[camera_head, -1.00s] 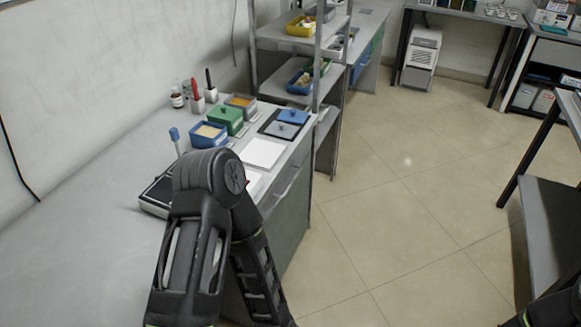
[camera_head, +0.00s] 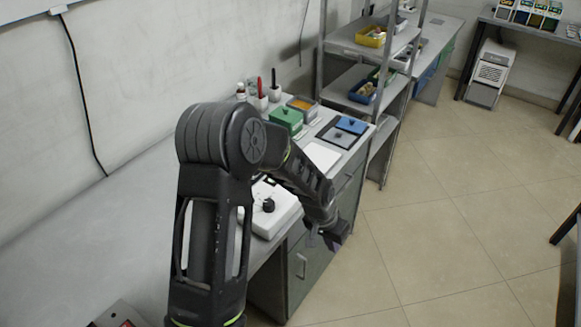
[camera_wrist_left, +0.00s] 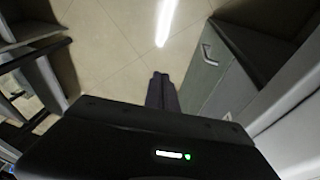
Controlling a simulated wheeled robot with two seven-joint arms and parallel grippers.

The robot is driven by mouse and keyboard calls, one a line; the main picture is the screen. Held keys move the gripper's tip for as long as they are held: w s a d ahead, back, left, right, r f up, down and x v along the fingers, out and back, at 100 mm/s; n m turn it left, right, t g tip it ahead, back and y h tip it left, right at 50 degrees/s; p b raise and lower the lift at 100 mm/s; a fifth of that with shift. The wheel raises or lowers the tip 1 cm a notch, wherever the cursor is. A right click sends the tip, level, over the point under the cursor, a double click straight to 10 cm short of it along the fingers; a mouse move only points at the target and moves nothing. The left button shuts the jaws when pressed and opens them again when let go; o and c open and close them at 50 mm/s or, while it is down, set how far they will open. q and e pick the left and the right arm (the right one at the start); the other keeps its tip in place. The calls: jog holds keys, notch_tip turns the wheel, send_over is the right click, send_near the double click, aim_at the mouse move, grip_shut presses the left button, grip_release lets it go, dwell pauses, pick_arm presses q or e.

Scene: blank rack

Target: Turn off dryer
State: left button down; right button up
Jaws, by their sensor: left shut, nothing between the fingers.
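No thing in view is clearly marked as the dryer. A white box with a black knob (camera_head: 285,207) sits on the bench, partly hidden by my left arm. A white vented machine (camera_head: 491,73) stands on the floor at the back right. My left gripper (camera_head: 334,241) is in front of the bench's edge, over the cabinet side, apart from both devices. In the left wrist view its fingers (camera_wrist_left: 161,92) are together and empty, with floor and a cabinet front beyond. My right gripper is out of view.
The grey bench holds a green box (camera_head: 286,118), a white sheet (camera_head: 321,155) and a dark tray with blue and grey lids. A metal shelf (camera_head: 352,50) stands behind. A partly cut-off device with red (camera_head: 125,322) shows at the lower left. The tiled floor (camera_head: 450,215) is open.

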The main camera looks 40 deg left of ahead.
pick_arm(q)
jog(key=w+a+r+y+p, duration=0.1)
jog(key=a+r, duration=0.7)
jog(key=r, duration=0.5)
jog(key=w+a+r+t+y+p, duration=0.1)
jog(key=a+r, duration=0.8)
jog(key=r, duration=0.3)
jog(key=shift+r, duration=0.35)
jog(key=shift+f, duration=0.1)
jog(key=p+x, duration=0.1)
jog(key=x, duration=0.3)
jog(key=p+x, duration=0.1)
jog(key=x, duration=0.3)
jog(key=p+x, duration=0.1)
jog(key=x, duration=0.4)
jog(key=shift+s+a+f, duration=0.2)
jog(key=shift+s+a, duration=0.1)
jog(key=shift+s, duration=0.1)
jog(key=shift+f, duration=0.35)
